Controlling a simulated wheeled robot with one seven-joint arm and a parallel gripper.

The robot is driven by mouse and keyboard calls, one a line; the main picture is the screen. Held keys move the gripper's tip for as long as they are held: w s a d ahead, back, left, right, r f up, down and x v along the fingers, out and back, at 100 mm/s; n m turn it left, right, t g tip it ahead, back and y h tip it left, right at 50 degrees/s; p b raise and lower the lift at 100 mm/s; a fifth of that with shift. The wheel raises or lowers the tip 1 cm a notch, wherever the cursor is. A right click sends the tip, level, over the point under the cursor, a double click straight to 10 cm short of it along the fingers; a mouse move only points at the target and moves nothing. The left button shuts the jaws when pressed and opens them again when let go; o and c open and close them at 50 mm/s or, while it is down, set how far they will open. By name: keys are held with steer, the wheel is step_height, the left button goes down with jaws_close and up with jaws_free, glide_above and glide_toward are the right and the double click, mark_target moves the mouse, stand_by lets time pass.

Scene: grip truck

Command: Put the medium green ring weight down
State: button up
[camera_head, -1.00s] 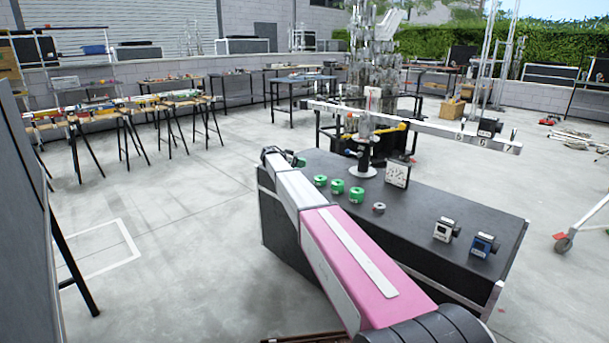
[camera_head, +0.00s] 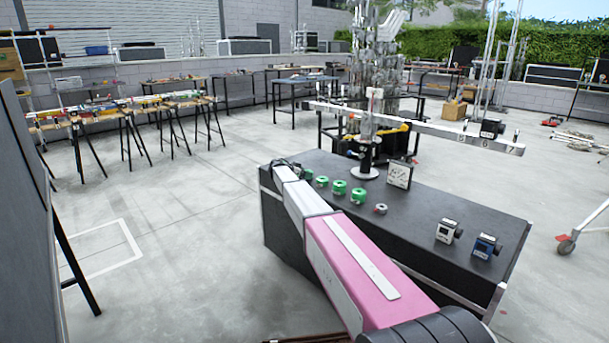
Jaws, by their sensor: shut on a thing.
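My gripper (camera_head: 296,168) is at the far left end of the black case top, mostly hidden behind my pink and white arm. It is shut on a green ring weight (camera_head: 308,175), of which only a small part shows beside the arm, low and close to the case top. I cannot tell whether the weight touches the surface. Just right of it, a small green weight (camera_head: 322,181), a green ring weight (camera_head: 340,187) and another green weight (camera_head: 358,195) stand in a row on the black case (camera_head: 430,205).
A white-faced device (camera_head: 446,231) and a blue one (camera_head: 486,245) sit at the case's right.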

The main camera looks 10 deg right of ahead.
steer(key=o, duration=1.1)
steer(key=v, duration=1.2)
steer(key=s+d+f+n+g+y, duration=0.1)
steer(key=s+d+f+n+y, duration=0.2)
steer(key=s, duration=0.6)
steer(key=s+d+f+n+g+y, duration=0.1)
steer(key=s+d+f, duration=0.35)
steer(key=s, duration=0.45)
steer(key=s+d+f+n+g+y, duration=0.1)
steer(key=s+d+f+n, duration=0.15)
steer(key=s+f, duration=0.45)
steer(key=s+n+g+y, duration=0.1)
steer(key=s+n+y, duration=0.1)
steer(key=s, duration=0.7)
steer(key=s+f+n+y, duration=0.1)
steer(key=s+n+y, duration=0.1)
steer(key=s, duration=0.8)
steer(key=s+f+n+g+y, duration=0.1)
steer(key=s+n+y, duration=0.1)
steer(key=s, duration=0.7)
steer(key=shift+s+d+n+g+y, duration=0.25)
steer(key=shift+s+d+g+y, duration=0.1)
steer(key=shift+y, duration=0.25)
